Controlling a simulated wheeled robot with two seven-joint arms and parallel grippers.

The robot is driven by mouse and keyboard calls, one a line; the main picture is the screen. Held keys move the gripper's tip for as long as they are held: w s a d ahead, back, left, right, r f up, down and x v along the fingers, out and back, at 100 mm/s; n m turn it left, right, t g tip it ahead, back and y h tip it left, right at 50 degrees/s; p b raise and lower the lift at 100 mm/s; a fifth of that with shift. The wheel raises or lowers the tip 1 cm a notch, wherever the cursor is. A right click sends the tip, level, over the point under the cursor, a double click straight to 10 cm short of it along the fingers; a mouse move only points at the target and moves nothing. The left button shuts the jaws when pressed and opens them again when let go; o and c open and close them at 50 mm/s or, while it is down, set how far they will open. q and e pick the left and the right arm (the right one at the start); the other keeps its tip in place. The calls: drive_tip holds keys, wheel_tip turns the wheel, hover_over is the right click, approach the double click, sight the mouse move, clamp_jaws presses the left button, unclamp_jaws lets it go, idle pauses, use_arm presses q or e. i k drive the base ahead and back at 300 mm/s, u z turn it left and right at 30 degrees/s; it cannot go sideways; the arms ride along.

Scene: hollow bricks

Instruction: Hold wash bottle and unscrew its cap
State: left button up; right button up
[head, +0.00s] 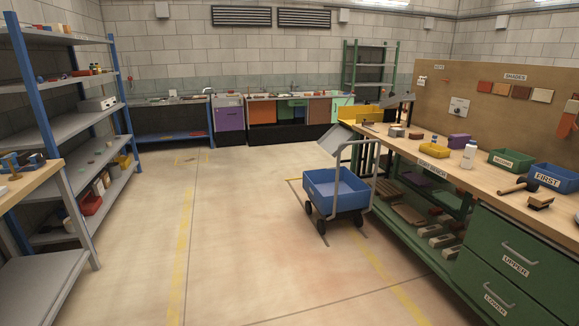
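A white bottle (469,155) stands upright on the wooden workbench (452,177) at the right, between a yellow tray and a green bin. It is the only bottle I can make out on that bench. It is small in the view, and its cap is too small to tell whether it is screwed on. Neither of my grippers shows in the head view.
A blue cart (337,192) stands left of the bench. Shelves (66,127) line the left.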

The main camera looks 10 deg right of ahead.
sight(469, 150)
drive_tip(key=i, duration=2.3)
drive_tip(key=z, duration=0.65)
drive_tip(key=i, duration=1.35)
drive_tip(key=z, duration=1.6)
drive_tip(key=i, duration=1)
drive_tip(key=z, duration=0.5)
